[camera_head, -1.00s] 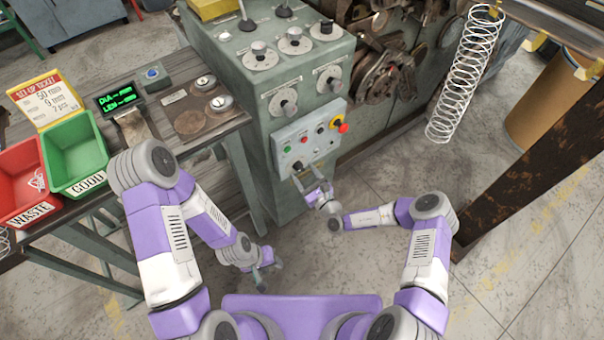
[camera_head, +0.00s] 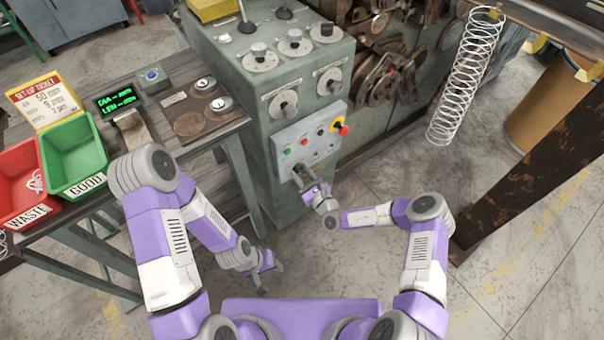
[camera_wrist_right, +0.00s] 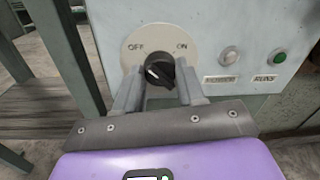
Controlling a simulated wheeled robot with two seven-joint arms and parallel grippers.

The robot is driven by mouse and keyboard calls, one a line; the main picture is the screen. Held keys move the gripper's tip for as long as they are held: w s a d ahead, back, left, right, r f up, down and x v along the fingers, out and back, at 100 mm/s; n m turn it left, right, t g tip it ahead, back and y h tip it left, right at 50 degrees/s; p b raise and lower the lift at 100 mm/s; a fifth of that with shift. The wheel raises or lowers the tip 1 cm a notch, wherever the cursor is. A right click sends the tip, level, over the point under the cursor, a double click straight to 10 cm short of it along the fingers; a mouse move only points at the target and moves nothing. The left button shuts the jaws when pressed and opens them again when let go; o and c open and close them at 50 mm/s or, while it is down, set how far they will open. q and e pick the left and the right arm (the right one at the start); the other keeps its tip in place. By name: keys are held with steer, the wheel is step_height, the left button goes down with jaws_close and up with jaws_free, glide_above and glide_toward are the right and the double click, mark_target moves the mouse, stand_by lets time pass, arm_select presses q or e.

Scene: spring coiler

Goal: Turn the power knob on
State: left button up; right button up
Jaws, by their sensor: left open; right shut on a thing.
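The black power knob (camera_wrist_right: 160,72) sits on a round pale plate (camera_wrist_right: 135,48) marked OFF at left and ON at right in the right wrist view. A pale mark shows on the knob, tilted toward the OFF side. My right gripper (camera_wrist_right: 158,84) has one finger on each side of the knob and is shut on it. In the head view my right gripper (camera_head: 304,178) is at the lower left of the control panel (camera_head: 318,148), and its fingers largely hide the knob. My left gripper (camera_head: 268,276) is open and empty, low over the floor.
The panel has a red-and-yellow emergency button (camera_head: 339,127) and small buttons, including a green one (camera_wrist_right: 279,55). Dials stand on the grey cabinet (camera_head: 250,110) above. A spring (camera_head: 465,80) hangs at right. The bench with green bin (camera_head: 75,155) is at left.

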steer(key=m+p, duration=0.2)
steer(key=m, duration=0.6)
steer(key=m+g+p, duration=0.1)
steer(key=m+p, duration=0.2)
steer(key=m, duration=0.6)
steer(key=shift+s+y, duration=0.1)
steer(key=shift+y, duration=0.2)
stand_by(0.7)
steer(key=o, duration=1)
steer(key=shift+r, duration=0.1)
steer(key=shift+o, duration=0.2)
steer(key=p+v, duration=0.2)
steer(key=v, duration=0.5)
steer(key=shift+s+d+p, duration=0.15)
steer(key=shift+p, duration=0.15)
